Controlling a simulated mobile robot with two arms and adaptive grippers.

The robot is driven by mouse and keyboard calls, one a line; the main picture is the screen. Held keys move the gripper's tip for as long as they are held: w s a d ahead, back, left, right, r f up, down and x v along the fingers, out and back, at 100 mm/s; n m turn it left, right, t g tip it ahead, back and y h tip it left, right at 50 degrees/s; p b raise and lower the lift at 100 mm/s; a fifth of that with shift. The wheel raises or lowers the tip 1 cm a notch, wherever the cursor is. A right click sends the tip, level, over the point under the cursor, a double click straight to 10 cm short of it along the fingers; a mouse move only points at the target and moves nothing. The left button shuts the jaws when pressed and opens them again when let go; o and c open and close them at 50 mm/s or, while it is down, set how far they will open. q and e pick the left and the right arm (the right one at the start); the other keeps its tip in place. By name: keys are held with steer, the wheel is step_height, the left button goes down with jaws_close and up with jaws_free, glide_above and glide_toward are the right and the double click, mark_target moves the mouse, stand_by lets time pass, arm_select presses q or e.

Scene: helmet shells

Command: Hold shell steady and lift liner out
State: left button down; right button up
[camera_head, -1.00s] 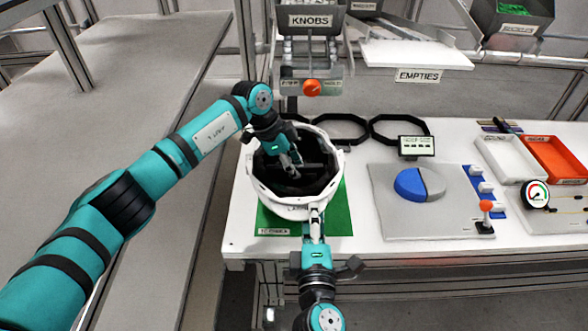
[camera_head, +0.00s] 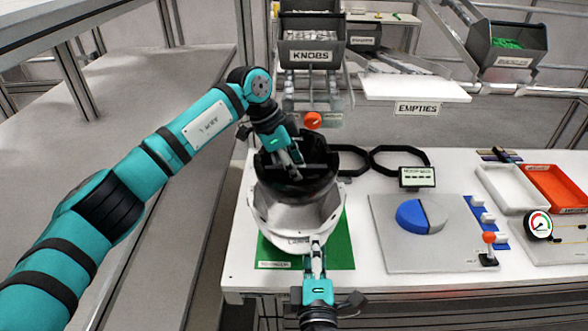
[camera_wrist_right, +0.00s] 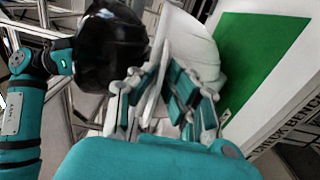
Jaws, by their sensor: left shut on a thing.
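The black liner (camera_head: 296,190) hangs above the white helmet shell (camera_head: 290,218). Its lower part still overlaps the shell's opening in the head view. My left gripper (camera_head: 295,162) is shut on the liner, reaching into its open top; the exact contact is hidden. The shell rests on the green mat (camera_head: 342,250). My right gripper (camera_head: 316,250) is at the shell's front rim. In the right wrist view my right gripper (camera_wrist_right: 156,84) has its fingers on both sides of the shell wall, shut on it. The liner (camera_wrist_right: 112,48) also shows there, left of the shell.
Black rings (camera_head: 400,150) lie behind and right of the shell. A grey board with a blue disc (camera_head: 412,216) stands to the right, with a white tray (camera_head: 510,188) and an orange tray (camera_head: 560,190) beyond. The KNOBS bin (camera_head: 312,50) hangs behind the liner.

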steer(key=o, duration=0.3)
steer(key=shift+s, duration=0.1)
